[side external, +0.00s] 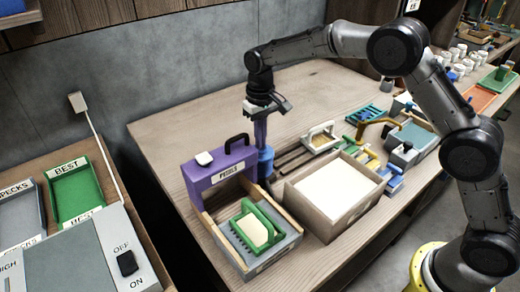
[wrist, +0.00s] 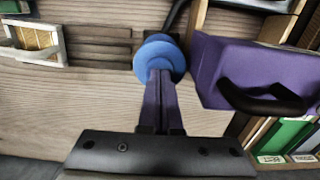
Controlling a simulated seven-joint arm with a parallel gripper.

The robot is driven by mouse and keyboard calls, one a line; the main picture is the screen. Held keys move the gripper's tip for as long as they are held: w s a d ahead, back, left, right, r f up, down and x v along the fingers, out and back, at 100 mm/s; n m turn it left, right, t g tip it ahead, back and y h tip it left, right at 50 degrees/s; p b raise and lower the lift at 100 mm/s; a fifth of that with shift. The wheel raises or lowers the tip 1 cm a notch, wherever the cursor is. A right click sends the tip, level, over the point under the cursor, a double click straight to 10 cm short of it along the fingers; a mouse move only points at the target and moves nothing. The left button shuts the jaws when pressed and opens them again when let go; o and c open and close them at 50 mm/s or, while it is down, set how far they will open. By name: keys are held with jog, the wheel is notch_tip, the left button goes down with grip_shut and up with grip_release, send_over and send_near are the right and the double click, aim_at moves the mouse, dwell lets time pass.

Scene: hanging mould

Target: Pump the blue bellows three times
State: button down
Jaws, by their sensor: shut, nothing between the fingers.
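The blue bellows (side external: 266,163) stands upright on the bench, just right of the purple box. In the wrist view the bellows (wrist: 158,48) shows as a round blue top beyond my fingertips. My gripper (side external: 261,145) points straight down over the bellows. Its two purple fingers are shut together with nothing between them, and their tips (wrist: 161,74) overlap the blue top in the wrist view. I cannot tell whether they press on it or sit just above. The lower part of the bellows is partly hidden by the box and tray.
The purple box (side external: 218,168) with a black handle stands close on the left. A wooden tray with a pale filling (side external: 310,222) stands in front right. A green-handled mould (side external: 255,228) sits in front. Several tools lie to the right. The bench behind is clear.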

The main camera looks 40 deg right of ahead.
jog(key=shift+f, duration=0.45)
jog(key=shift+r, duration=0.95)
notch_tip(320, 180, up, 6)
dwell(0.6)
